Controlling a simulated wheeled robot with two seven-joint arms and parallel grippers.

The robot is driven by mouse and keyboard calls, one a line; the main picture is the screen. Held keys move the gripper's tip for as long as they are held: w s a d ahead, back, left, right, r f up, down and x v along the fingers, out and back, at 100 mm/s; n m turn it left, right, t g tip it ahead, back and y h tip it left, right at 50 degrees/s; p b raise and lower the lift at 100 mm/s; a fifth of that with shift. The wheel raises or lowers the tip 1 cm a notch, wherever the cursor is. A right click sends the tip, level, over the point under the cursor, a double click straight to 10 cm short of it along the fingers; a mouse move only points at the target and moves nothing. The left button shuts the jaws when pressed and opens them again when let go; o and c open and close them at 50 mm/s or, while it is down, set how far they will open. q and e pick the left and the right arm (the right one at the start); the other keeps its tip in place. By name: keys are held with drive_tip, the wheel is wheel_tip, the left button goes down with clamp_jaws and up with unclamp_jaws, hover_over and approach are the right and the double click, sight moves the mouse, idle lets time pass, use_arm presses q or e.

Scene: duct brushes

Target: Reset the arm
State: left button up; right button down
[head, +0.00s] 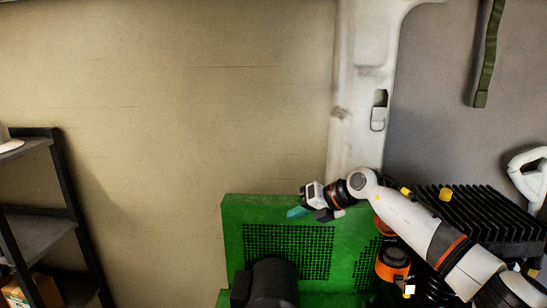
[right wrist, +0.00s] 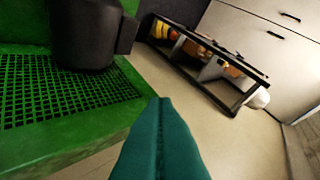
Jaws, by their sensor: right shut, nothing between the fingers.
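My right arm comes in from the right in the head view. Its gripper (head: 297,212) hangs in front of the upper part of a green grated machine (head: 233,230). The teal fingers are shut together with nothing between them. In the right wrist view the closed fingers (right wrist: 162,105) point forward, past the edge of the green grated panel (right wrist: 70,130). My left gripper is not in view.
A dark motor housing (head: 272,281) sits low on the green machine. A black finned block (head: 480,212) stands on the right. A dark shelf (head: 68,195) stands at the left, and the floor (right wrist: 235,140) beside the machine looks clear.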

drive_tip(key=s+a+m+t+y, duration=0.7)
drive_tip(key=s+a+m, duration=0.1)
drive_tip(key=a+m, duration=0.1)
drive_tip(key=s+d+f+m+t+h, duration=0.1)
drive_tip(key=s+d+f+m+h, duration=0.5)
drive_tip(key=d+f+m+h, duration=0.45)
drive_tip(key=s+d+f+m+t+h, duration=0.1)
drive_tip(key=s+d+f+m+h, duration=0.6)
drive_tip(key=m, duration=0.6)
drive_tip(key=s+d+f+m+g+y, duration=0.1)
drive_tip(key=s+d+f+g, duration=0.15)
drive_tip(key=s, duration=0.55)
drive_tip(key=s+d+f+m+g, duration=0.15)
drive_tip(key=s+f+g, duration=0.25)
drive_tip(key=s, duration=0.4)
drive_tip(key=s+d+f+m+g+y, duration=0.15)
drive_tip(key=s+f+g, duration=0.25)
drive_tip(key=s, duration=0.4)
wheel_tip(320, 180, down, 29)
drive_tip(key=s+g+h+b, duration=0.1)
drive_tip(key=s+g+b, duration=0.1)
drive_tip(key=s+d+f+b, duration=0.1)
drive_tip(key=s+d+f, duration=0.2)
drive_tip(key=s+f, duration=1.3)
drive_tip(key=shift+s+d+f+g+b, duration=0.15)
drive_tip(key=shift+s+f+g+b, duration=0.05)
drive_tip(key=shift+f+g+b, duration=0.15)
